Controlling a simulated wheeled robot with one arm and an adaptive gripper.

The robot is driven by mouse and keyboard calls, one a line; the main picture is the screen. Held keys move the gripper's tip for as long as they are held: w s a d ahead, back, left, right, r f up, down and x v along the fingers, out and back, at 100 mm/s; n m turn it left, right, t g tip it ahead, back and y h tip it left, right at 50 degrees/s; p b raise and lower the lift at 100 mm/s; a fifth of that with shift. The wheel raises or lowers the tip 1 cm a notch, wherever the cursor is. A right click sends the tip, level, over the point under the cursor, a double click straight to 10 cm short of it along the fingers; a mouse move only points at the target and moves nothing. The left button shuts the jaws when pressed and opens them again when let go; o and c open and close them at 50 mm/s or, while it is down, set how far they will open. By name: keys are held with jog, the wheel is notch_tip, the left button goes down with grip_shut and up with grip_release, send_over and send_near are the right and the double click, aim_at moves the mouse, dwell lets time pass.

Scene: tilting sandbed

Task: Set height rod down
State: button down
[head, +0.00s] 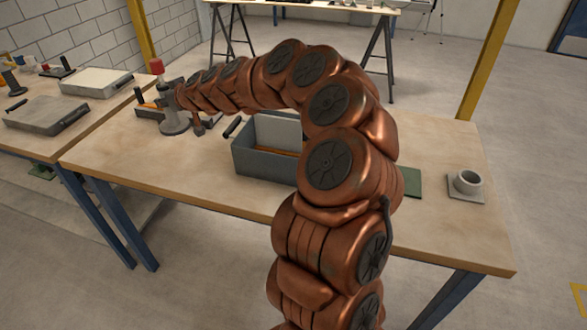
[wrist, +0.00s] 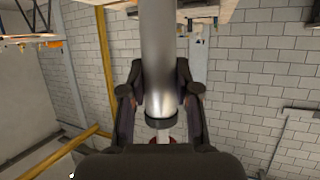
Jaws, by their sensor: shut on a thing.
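The height rod (head: 157,80) is a grey metal rod with a red cap on top and a wide round grey foot. It stands about upright at the far left part of the wooden table (head: 115,160) in the head view. I cannot tell whether its foot touches the tabletop. My gripper (head: 173,97) is shut on the rod above the foot, coming from the right. In the wrist view, my gripper (wrist: 160,95) has one finger on each side of the shiny metal tube (wrist: 158,50), with a black collar and a bit of red below.
A blue-grey open box (head: 262,165) stands mid-table under my arm. A green pad (head: 412,182) and a grey cup on a square plate (head: 466,186) lie to the right. A second table with flat grey boxes (head: 47,115) is at left. The table's front left is clear.

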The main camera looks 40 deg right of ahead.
jog(key=s+d+r+n+y+b, duration=0.35)
jog(key=s+d+b, duration=0.3)
jog(key=d, duration=0.35)
notch_tip(320, 180, up, 2)
jog(key=n+g+y+b, duration=0.3)
jog(key=y+b, duration=0.1)
jog(key=b, duration=0.2)
send_over(239, 144)
jog(key=s+d, duration=0.4)
notch_tip(239, 144, down, 17)
jog(key=shift+a+f, duration=0.15)
jog(key=shift+f, duration=0.05)
jog(key=shift+f+b, duration=0.1)
jog(key=shift+b, duration=0.2)
jog(key=c, duration=0.8)
grip_release()
jog(key=shift+h, duration=0.25)
jog(key=shift+c, duration=0.2)
jog(key=shift+r+p, duration=0.2)
jog(key=shift+p, duration=0.1)
jog(key=v, duration=0.7)
jog(key=shift+s+d+r, duration=0.1)
jog(key=shift+s+d, duration=0.1)
